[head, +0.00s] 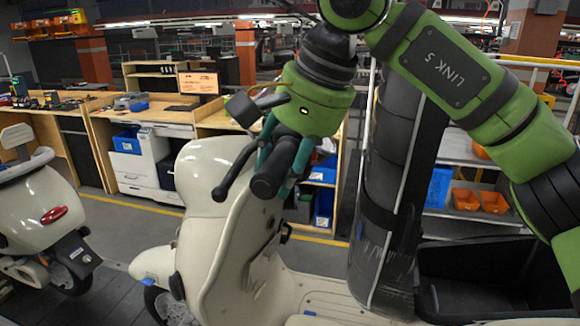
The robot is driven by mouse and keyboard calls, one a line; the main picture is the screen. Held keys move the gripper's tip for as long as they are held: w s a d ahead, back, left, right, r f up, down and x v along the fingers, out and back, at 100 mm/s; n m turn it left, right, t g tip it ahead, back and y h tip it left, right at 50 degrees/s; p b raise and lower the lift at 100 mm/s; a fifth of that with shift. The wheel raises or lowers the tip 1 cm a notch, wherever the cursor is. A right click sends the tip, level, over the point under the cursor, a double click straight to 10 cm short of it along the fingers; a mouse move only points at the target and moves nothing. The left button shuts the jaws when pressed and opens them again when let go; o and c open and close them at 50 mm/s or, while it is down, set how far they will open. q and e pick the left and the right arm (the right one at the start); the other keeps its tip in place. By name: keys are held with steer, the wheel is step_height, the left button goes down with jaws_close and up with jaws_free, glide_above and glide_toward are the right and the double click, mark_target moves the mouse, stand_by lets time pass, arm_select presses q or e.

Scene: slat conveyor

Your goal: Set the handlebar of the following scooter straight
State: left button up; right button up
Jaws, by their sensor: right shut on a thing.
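The cream scooter (225,245) stands in front of me, its front end towards the left of the head view. Its handlebar shows a black rubber grip (266,184) pointing towards me, with a thin black lever (236,165) beside it and a dark mirror (243,109) at the upper left. My right gripper (281,160) reaches down from above and its teal fingers are shut around the black grip. The hand hides the middle and far side of the handlebar, so its exact angle cannot be told. My left gripper is not in view.
Another cream scooter (35,215) with a red tail light stands at the left, apart from this one. Wooden workbenches (105,130) with a white cabinet (140,165) stand behind. A shelf (470,222) with orange bins (494,202) is at the right.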

steer(key=shift+a+r, duration=0.15)
steer(key=shift+r, duration=0.1)
steer(key=shift+a+r, duration=0.1)
steer(key=shift+a, duration=0.05)
steer(key=o, duration=1.3)
steer(key=shift+w+a, duration=0.1)
steer(key=shift+a, duration=0.1)
steer(key=shift+c, duration=0.2)
steer(key=shift+a, duration=0.25)
steer(key=shift+d, duration=0.25)
